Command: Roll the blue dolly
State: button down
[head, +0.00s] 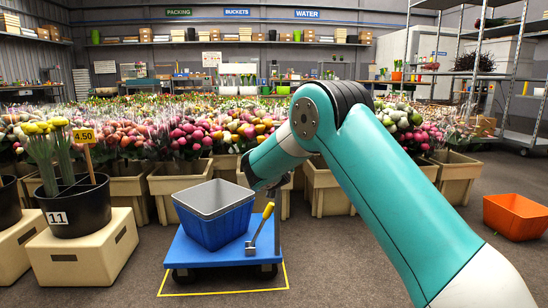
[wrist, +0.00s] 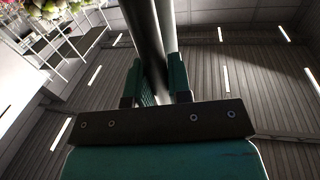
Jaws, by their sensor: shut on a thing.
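The blue dolly (head: 190,252) stands on the floor in the head view, inside a yellow floor outline (head: 222,292). A blue crate with a grey inside (head: 222,222) sits on its deck. A grey lever with a yellow grip (head: 268,211) stands tilted at the deck's right side.
Flower-filled planters (head: 178,184) line up behind the dolly. On the left, a black bucket (head: 78,210) stands on a beige block (head: 82,255). An orange bin (head: 515,216) lies at the right. The floor in front of the dolly is clear.

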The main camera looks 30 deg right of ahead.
jog(key=shift+w+a, duration=0.1)
jog(key=shift+a, duration=0.2)
jog(key=c, duration=1.1)
grip_release()
jog(key=p+v, duration=0.3)
jog(key=v, duration=1.4)
jog(key=shift+s+a+f, duration=0.1)
jog(key=shift+s, duration=0.15)
